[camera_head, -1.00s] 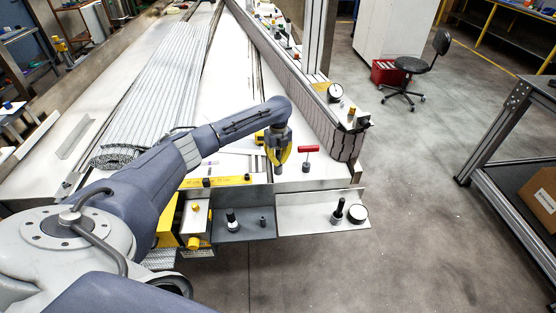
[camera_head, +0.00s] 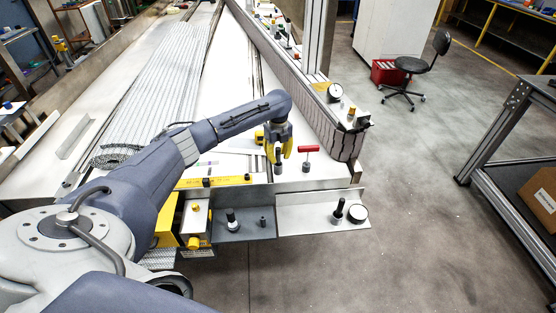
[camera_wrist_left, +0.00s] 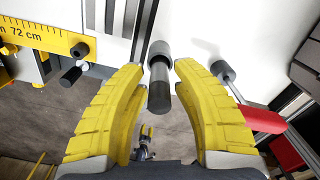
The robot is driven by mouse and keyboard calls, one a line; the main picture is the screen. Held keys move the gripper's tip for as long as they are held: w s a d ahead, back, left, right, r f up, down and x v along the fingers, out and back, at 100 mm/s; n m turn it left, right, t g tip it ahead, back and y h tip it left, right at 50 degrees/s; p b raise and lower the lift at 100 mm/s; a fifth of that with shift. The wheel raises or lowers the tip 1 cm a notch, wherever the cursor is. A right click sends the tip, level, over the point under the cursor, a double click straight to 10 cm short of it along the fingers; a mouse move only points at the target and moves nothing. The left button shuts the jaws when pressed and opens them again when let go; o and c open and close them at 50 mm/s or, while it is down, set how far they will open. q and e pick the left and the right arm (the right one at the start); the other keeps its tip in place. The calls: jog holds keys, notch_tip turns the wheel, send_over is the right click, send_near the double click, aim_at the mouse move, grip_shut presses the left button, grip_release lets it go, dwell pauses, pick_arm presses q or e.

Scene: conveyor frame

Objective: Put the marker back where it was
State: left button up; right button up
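A short black cylinder stands upright in a grey round base (camera_head: 278,169), near the front end of the white conveyor deck. In the left wrist view the black cylinder (camera_wrist_left: 160,92) lies between my fingers, with a gap on each side. I cannot tell for sure whether it is the marker. My left gripper (camera_head: 280,158) is open around its upper part, pointing down; its yellow fingers also show wide apart in the left wrist view (camera_wrist_left: 157,70). A small pale strip with a purple part (camera_head: 208,163) lies left of it, too small to identify.
A red T-handle tool (camera_head: 308,149) stands close to the right of the gripper; its red bar (camera_wrist_left: 262,119) shows in the wrist view. A yellow ruler (camera_head: 235,180) lies to the left.

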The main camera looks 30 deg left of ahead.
pick_arm(q)
notch_tip(320, 180, up, 10)
jog(key=shift+f, duration=0.1)
dwell(0.4)
